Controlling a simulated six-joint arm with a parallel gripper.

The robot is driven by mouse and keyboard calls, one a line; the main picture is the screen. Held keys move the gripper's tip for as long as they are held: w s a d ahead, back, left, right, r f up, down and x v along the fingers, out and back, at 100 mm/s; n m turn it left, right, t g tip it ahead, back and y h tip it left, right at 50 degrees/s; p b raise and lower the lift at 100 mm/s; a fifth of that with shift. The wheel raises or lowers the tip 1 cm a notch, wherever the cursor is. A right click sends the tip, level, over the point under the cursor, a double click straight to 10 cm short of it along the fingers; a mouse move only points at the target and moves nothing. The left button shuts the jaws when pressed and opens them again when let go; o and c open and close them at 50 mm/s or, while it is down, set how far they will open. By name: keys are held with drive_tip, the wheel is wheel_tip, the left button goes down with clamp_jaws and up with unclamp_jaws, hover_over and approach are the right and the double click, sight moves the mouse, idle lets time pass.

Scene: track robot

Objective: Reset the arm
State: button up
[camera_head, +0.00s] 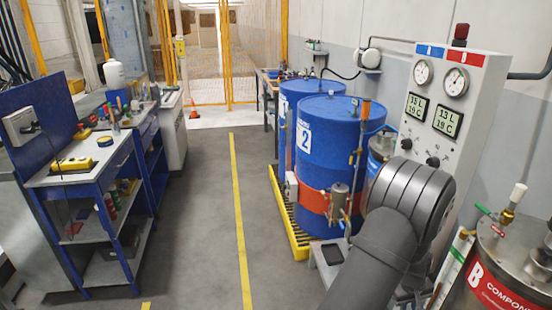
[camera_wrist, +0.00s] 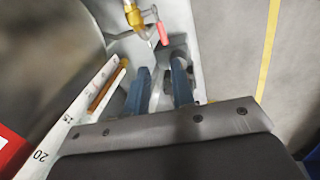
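My arm (camera_head: 385,240) rises from the lower right in the head view, dark grey, in front of the gauge panel. My gripper is hidden behind it there. In the wrist view my gripper (camera_wrist: 160,75) shows two blue-grey fingers standing apart, with a pale gap and nothing visibly held between them. Beyond the fingertips is a brass valve (camera_wrist: 132,14) with a red-pink lever (camera_wrist: 162,32). I cannot tell whether the fingers touch anything.
A marked scale strip (camera_wrist: 75,122) is close on the left in the wrist view. The component B tank (camera_head: 490,278), gauge panel (camera_head: 455,115) and blue drums (camera_head: 325,150) crowd the right. A workbench (camera_head: 85,165) stands left. The floor (camera_head: 190,220) between is clear.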

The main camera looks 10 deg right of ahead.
drive_tip(key=shift+a+r, duration=0.2)
drive_tip(key=shift+r, duration=0.7)
drive_tip(key=shift+a+r, duration=0.2)
drive_tip(key=shift+r, duration=0.65)
